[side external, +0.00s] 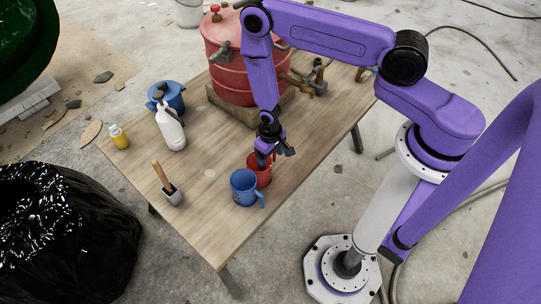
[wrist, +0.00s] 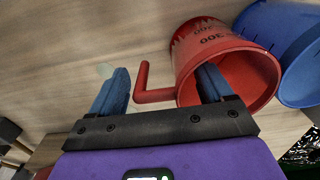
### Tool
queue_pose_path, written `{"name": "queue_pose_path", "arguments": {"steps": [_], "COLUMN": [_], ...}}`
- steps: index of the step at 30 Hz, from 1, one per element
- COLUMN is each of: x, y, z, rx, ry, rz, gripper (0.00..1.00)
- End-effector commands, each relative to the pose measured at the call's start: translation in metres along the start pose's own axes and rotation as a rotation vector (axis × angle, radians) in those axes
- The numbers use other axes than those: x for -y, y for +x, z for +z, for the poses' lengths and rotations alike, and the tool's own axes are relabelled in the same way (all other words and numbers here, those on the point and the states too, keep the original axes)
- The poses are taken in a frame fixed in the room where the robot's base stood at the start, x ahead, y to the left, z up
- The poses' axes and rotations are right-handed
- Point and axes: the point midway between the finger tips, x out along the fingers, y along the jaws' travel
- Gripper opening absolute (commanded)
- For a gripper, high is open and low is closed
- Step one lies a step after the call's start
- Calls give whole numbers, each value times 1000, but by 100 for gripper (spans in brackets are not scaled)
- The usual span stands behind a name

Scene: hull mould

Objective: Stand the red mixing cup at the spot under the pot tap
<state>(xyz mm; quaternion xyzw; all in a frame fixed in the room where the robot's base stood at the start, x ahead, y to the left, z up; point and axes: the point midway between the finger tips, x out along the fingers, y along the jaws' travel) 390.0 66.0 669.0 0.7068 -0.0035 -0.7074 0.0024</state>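The red mixing cup (side external: 262,168) stands on the wooden table beside a blue cup (side external: 243,188), which partly hides it in the side view. In the wrist view the red cup (wrist: 205,45) shows its open mouth, dark printed marks and an L-shaped handle (wrist: 145,85). My gripper (side external: 268,156) is low over the red cup. In the wrist view my gripper (wrist: 163,75) is open; the handle lies between its blue fingers, and the right finger overlaps the cup's mouth.
The blue cup (wrist: 285,45) is close against the red cup's right in the wrist view. The table's middle is mostly clear, with a pale disc (side external: 210,173).

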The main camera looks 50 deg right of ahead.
Motion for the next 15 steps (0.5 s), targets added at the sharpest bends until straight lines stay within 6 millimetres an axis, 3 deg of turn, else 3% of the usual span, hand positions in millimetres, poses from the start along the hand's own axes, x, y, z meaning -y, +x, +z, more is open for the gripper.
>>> {"name": "queue_pose_path", "arguments": {"steps": [8,15], "x": [0,0], "y": [-8,-40], "z": [0,-1], "rx": [0,-2], "ry": [0,0], "rz": [0,-1], "gripper": [80,80]}}
